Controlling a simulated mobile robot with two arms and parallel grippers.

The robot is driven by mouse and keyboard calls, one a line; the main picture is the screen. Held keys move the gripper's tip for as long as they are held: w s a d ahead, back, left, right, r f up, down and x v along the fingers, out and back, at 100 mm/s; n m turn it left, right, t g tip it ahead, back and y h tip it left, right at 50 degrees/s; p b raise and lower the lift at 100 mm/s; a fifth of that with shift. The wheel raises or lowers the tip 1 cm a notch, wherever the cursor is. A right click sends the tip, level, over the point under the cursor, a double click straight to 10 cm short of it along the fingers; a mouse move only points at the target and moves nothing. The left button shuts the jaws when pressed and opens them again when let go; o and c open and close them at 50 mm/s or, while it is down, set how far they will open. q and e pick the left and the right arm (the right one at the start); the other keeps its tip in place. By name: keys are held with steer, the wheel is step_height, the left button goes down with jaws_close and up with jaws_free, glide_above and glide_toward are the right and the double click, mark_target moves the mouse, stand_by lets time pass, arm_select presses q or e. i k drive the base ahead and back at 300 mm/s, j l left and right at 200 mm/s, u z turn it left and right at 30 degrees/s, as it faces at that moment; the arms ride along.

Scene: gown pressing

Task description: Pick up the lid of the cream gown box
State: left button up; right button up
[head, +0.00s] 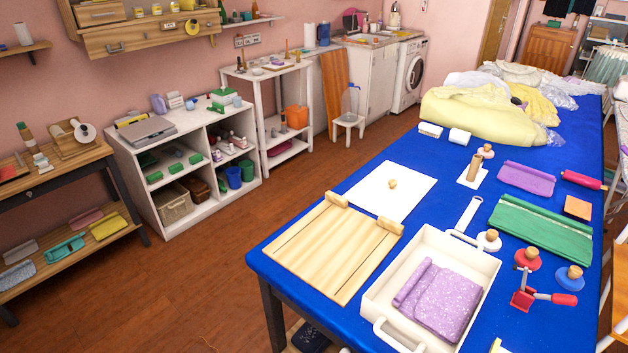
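The lid (375,197) is a flat cream-white square panel with a small round wooden knob (393,184) in its middle. It lies flat on the blue table behind the wooden board. The cream gown box (372,306) stands open near the table's front edge, with a loop handle at each end. A folded purple speckled cloth (442,300) lies inside it. Neither of my grippers can be made out in the head view.
A slatted wooden board (330,248) lies left of the box, close to the lid. A long-handled white tool (468,213), a green folded cloth (540,230), round wooden-knobbed pieces and a red clamp (524,299) lie to the right. Yellow fabric (465,115) is heaped farther back.

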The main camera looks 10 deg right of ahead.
mark_target(391, 191)
steer(key=i+j+u, duration=1.1)
steer(key=i+u, duration=0.15)
steer(key=i, duration=0.25)
steer(key=i+l+z, duration=0.1)
steer(key=i+z, duration=0.3)
steer(key=i, duration=0.15)
steer(key=i+j+z, duration=0.1)
steer(key=i+z, duration=0.35)
steer(key=i+j+z, duration=0.4)
steer(key=i, duration=0.2)
steer(key=i+l+z, duration=0.25)
steer(key=z, duration=0.25)
steer(key=i+l+z, duration=0.1)
steer(key=i+z, duration=0.7)
steer(key=z, duration=0.2)
steer(key=i+j+z, duration=0.15)
steer(key=i+z, duration=0.2)
steer(key=z, duration=0.15)
steer(key=i+j+z, duration=0.25)
steer(key=z, duration=0.2)
steer(key=i+j, duration=0.05)
